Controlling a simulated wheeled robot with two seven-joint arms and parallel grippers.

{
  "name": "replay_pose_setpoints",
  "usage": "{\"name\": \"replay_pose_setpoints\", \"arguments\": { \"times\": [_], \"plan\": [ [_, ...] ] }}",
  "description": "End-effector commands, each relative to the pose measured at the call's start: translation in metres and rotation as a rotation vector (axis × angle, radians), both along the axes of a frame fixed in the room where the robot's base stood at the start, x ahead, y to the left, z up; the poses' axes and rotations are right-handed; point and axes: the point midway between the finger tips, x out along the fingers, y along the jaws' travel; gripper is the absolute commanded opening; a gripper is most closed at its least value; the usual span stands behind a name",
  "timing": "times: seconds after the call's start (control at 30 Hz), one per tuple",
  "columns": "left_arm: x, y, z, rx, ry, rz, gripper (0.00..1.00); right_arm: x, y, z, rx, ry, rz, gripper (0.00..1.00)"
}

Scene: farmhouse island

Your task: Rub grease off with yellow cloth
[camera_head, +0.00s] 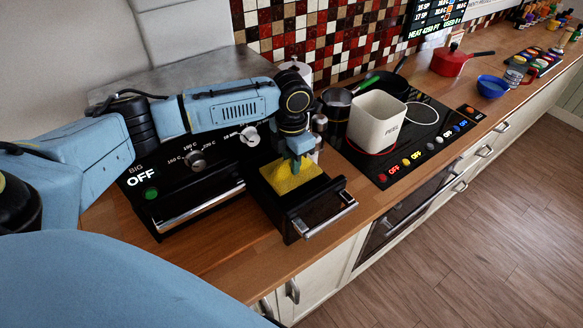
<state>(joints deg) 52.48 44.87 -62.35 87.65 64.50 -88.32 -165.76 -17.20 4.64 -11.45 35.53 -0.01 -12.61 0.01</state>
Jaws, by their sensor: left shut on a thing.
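The yellow cloth (283,183) lies on top of a small black box-like unit with a metal bar handle (318,209) on the wooden counter. My left gripper (297,166) points down from above and is shut on the cloth, which bunches up a little around the fingertips. The rest of the cloth spreads over the top of the unit. No grease can be made out; any under the cloth is hidden. My right gripper is out of view.
Left of the cloth stands a black oven with knobs (180,190), under my left arm. A red pot (449,61) and blue bowl (492,86) stand farther right.

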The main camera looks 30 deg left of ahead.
Motion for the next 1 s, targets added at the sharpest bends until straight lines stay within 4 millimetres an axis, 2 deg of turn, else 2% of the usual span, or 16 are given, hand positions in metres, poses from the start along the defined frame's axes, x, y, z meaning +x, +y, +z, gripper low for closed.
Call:
{"name": "replay_pose_setpoints", "arguments": {
  "times": [0.6,1.0],
  "plan": [
    [0.0,0.0,0.062,0.0,-0.002,0.001,0.03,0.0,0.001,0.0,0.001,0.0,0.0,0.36],
    [0.0,0.0,0.068,0.0,-0.001,0.001,0.03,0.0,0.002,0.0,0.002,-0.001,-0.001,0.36]
  ]
}}
